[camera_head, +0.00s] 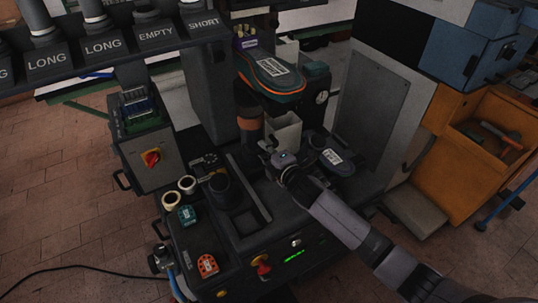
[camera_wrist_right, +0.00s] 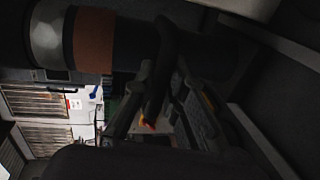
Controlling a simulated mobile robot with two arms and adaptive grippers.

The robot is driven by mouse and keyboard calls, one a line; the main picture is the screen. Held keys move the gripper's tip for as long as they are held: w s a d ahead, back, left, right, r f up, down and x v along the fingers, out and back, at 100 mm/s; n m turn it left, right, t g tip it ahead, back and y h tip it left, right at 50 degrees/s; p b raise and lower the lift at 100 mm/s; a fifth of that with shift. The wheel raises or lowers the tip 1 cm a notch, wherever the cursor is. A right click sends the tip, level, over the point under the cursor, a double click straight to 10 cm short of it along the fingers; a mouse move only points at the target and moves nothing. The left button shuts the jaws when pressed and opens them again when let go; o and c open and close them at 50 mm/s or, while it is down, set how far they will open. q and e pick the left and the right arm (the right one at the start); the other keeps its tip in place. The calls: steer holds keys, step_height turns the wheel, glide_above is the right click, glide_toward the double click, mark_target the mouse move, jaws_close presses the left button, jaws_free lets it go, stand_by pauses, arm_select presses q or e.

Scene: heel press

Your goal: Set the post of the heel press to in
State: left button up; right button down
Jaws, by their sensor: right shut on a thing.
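The heel press stands in the middle of the head view, with a dark post (camera_head: 250,128) that carries an orange-brown band. The banded post also shows large at the top left of the right wrist view (camera_wrist_right: 95,40). A shoe-shaped form with an orange edge (camera_head: 272,72) sits above it. My right gripper (camera_head: 284,160) is low at the press, just right of the post. In the wrist view its fingers (camera_wrist_right: 165,105) are closed on a dark curved handle (camera_wrist_right: 163,60). Where the handle joins the press is hidden. My left gripper is in neither view.
A control panel with an emergency knob (camera_head: 262,267) lies in front. Labelled bins, one reading EMPTY (camera_head: 156,35), line the upper left. A grey panel (camera_head: 368,105) stands close on the right, beside an orange cabinet (camera_head: 470,165).

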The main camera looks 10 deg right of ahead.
steer(key=shift+w+r, duration=0.1)
steer(key=shift+r, duration=0.15)
steer(key=c, duration=2.1)
jaws_free()
steer(key=o, duration=0.5)
steer(key=shift+w+a+f, duration=0.1)
steer(key=shift+w+f, duration=0.05)
steer(key=shift+f, duration=0.05)
steer(key=shift+s, duration=0.2)
steer(key=shift+s+d, duration=0.2)
steer(key=shift+s, duration=0.05)
steer(key=v, duration=1.1)
steer(key=shift+s, duration=0.15)
